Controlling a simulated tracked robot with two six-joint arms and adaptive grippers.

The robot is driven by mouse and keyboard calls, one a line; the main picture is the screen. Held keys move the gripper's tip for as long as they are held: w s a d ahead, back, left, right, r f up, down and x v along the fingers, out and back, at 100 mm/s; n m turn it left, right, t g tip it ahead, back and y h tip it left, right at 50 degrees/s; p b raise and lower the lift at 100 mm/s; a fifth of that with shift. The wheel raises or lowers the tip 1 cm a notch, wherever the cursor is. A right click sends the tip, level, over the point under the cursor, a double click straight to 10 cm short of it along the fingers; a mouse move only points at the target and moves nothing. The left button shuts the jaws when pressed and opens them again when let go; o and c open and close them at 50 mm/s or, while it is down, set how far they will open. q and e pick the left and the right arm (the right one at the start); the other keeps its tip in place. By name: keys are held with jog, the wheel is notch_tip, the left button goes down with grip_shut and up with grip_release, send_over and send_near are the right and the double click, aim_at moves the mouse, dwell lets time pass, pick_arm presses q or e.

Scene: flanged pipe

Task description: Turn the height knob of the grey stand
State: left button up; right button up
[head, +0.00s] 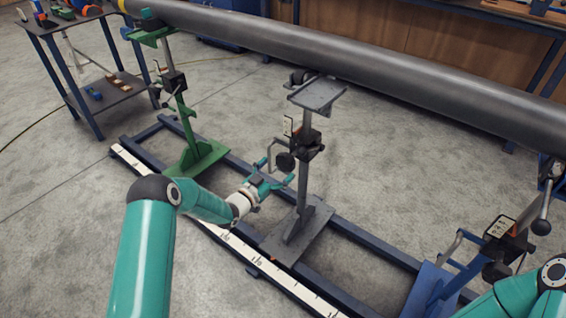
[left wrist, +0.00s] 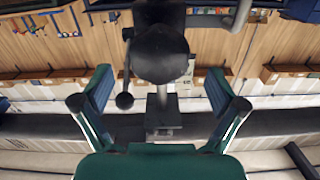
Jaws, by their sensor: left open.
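The grey stand (head: 303,185) stands upright in the middle of the head view, with a flat top plate (head: 318,94) and a dark clamp block on its post. A round black knob (head: 285,161) sticks out from the left side of that block. My left gripper (head: 278,171) is open, just below and in front of the knob. In the left wrist view the round black knob (left wrist: 160,54) shows large, beyond and between the spread fingers of my left gripper (left wrist: 162,100), with no visible contact. My right arm shows at the lower right; its gripper is out of view.
A long grey pipe (head: 350,60) crosses the top. A green stand (head: 190,125) is at left and a blue stand (head: 450,280) at lower right. The blue floor rails (head: 350,235) carry a white scale (head: 225,235).

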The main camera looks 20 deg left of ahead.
aim_at(283, 164)
pick_arm(q)
jog(key=shift+x, duration=2.25)
